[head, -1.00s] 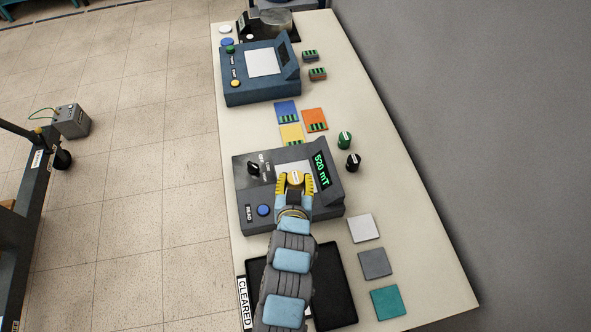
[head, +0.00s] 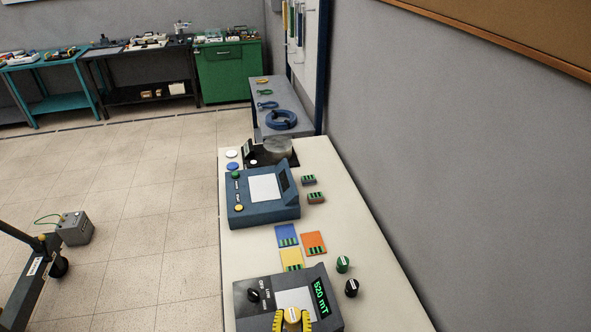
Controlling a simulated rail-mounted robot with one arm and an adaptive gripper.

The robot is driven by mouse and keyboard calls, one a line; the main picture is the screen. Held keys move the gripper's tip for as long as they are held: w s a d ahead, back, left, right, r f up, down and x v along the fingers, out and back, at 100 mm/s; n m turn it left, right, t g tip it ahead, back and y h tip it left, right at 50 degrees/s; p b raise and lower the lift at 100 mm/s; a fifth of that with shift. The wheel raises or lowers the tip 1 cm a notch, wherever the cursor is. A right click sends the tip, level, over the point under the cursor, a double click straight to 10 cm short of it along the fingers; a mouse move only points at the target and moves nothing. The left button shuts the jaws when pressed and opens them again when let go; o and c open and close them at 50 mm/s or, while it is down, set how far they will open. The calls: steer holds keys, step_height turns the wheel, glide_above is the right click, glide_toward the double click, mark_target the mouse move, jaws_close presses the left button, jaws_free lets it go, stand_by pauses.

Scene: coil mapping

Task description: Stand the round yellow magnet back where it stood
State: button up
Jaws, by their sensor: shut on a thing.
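The round yellow magnet (head: 292,315) shows at the bottom edge of the head view, between the yellow fingers of my gripper (head: 292,319). My gripper is shut on it. The magnet is at the pale pad (head: 297,297) of the dark grey meter; I cannot tell whether it touches the pad. The meter's display (head: 320,298) reads 520 mT in green. Two other round magnet-like pieces, one green (head: 343,264) and one black (head: 351,288), stand on the table right of the meter. The rest of my gripper is cut off below.
Blue (head: 286,232), orange (head: 313,241) and yellow (head: 290,256) cards lie beyond the meter. A blue-grey device (head: 290,208) stands farther back, with two small blocks to its right. The pale tabletop (head: 365,240) is bare toward the wall.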

steer(key=w, duration=0.8)
step_height(320, 180, up, 13)
steer(key=p, duration=1.7)
glide_above(296, 317)
steer(key=shift+r, duration=0.2)
